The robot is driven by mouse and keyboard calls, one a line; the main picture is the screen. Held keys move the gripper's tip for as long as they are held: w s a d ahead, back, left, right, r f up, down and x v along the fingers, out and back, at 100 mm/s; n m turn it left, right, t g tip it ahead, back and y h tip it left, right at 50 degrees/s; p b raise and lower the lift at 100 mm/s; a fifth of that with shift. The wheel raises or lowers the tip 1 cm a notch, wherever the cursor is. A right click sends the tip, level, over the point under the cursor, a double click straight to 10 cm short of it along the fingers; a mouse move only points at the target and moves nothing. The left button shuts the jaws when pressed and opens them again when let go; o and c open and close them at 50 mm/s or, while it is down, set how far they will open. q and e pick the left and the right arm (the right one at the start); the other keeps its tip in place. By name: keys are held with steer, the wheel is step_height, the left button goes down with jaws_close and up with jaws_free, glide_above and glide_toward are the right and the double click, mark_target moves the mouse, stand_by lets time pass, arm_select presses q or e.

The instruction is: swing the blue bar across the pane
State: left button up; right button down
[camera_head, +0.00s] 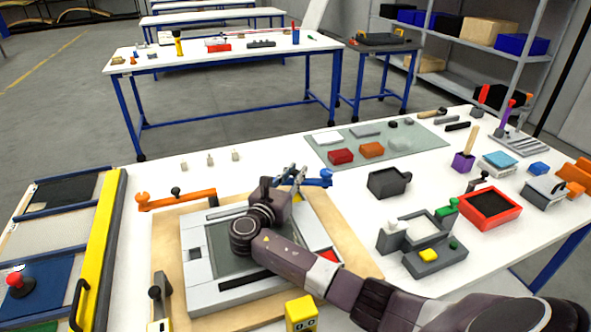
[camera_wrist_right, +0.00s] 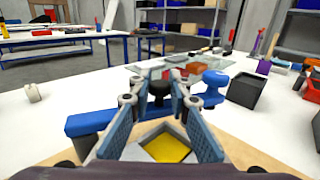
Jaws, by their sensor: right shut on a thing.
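The blue bar (camera_head: 321,180) lies at the back right edge of the white frame (camera_head: 196,264), partly hidden by my right gripper (camera_head: 292,178). In the right wrist view, the bar shows as a blue block (camera_wrist_right: 92,122) at left and a rounded blue end (camera_wrist_right: 214,81) at right. My right gripper (camera_wrist_right: 161,80) is closed around the bar's upright black knob (camera_wrist_right: 160,91). The grey pane (camera_head: 222,256) is inside the frame, partly covered by my right arm. My left gripper is not in view.
An orange bar (camera_head: 183,201) with a dark knob lies at the back left of the frame. A yellow block (camera_head: 301,313) stands at the front. A dark open box (camera_head: 388,184) and a red tray (camera_head: 489,205) stand to the right. A yellow rail (camera_head: 101,245) runs along the left.

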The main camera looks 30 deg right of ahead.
mark_target(296, 171)
steer(key=shift+f, duration=0.1)
steer(key=c, duration=1.8)
jaws_free()
step_height(296, 171, up, 10)
steer(key=shift+r, duration=0.1)
